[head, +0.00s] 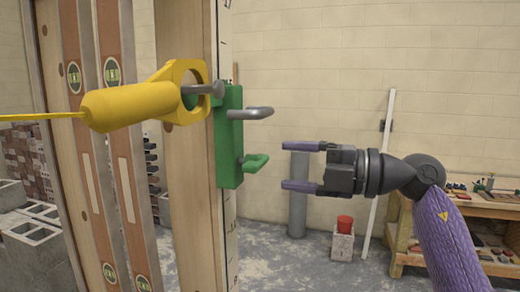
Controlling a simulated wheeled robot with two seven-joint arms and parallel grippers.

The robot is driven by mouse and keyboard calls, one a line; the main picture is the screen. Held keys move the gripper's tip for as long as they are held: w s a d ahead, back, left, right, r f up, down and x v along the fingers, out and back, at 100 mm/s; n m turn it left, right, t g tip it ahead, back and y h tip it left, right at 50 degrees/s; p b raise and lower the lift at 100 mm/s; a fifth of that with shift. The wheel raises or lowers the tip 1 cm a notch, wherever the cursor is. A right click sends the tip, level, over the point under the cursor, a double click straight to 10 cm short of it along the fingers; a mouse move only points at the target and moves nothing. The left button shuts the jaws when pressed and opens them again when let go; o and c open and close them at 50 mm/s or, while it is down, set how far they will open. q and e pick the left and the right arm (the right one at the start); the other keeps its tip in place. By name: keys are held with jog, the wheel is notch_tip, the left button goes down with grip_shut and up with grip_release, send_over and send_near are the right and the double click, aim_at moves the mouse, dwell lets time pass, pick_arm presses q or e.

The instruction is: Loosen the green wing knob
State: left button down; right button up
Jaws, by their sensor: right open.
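The green wing knob (256,162) sticks out to the right from the lower part of a green block (230,150). The block sits against the edge of an upright wooden post (187,195) with a marked scale. My right gripper (298,166) is to the right of the knob at about the same height in the head view. Its two purple fingers are apart, point left and hold nothing. A gap shows between the fingertips and the knob; its depth is hard to judge. My left gripper is not in view.
A grey hook (252,113) juts from the block above the knob. A yellow ring-ended tool (130,105) with a yellow line hangs by a grey pin at the left. Spirit levels (118,150) stand left of the post. A workbench (485,208) is behind at right.

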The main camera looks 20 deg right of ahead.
aim_at(264, 164)
jog(key=p+x, duration=0.1)
jog(key=x, duration=0.4)
jog(key=shift+w+a, duration=0.2)
jog(key=shift+w, duration=0.05)
jog(key=shift+f, duration=0.1)
